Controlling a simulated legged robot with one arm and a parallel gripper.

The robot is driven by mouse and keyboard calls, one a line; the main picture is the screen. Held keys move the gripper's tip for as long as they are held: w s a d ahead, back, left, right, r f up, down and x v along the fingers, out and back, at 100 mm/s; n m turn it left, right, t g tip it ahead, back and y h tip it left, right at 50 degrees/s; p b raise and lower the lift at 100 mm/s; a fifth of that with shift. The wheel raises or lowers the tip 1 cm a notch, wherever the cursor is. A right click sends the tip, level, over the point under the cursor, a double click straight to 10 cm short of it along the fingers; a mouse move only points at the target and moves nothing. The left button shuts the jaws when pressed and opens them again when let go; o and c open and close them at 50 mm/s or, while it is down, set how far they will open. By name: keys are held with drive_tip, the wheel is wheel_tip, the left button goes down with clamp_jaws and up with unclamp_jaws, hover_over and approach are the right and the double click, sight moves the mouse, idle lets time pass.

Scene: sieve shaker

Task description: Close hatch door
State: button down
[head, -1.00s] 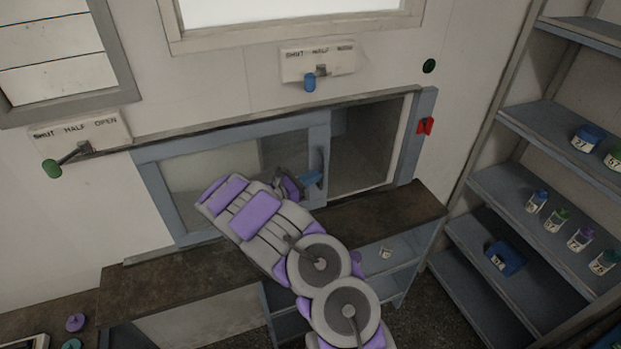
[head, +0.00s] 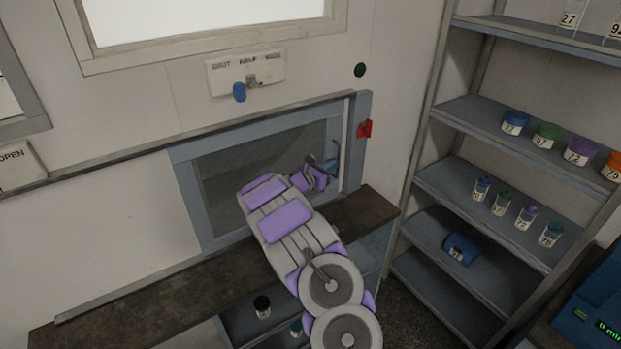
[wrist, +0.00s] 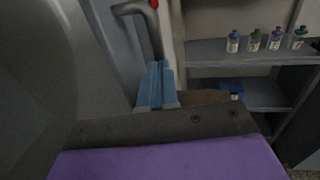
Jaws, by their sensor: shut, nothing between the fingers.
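The hatch door (head: 217,207) is a blue-grey framed sliding panel with a glass pane. It sits at the right end of its opening, its right edge at or very close to the right frame post (head: 359,110). I cannot tell if a thin gap is left. My gripper (head: 329,164) is shut and empty, with blue fingertips beside the door's right edge. In the wrist view my gripper (wrist: 157,84) points along the door next to the curved grey handle (wrist: 132,9). Contact with the handle is unclear. My arm hides part of the pane.
A red latch (head: 365,129) is on the right post. A dark ledge (head: 130,296) runs below the hatch. Shelves (head: 480,190) with several containers stand at the right.

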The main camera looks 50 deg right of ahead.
drive_tip(key=d, duration=0.1)
drive_tip(key=s+d, duration=0.1)
drive_tip(key=d, duration=0.1)
drive_tip(key=shift+s+r, duration=0.1)
drive_tip(key=shift+r, duration=0.1)
drive_tip(key=shift+d, duration=0.15)
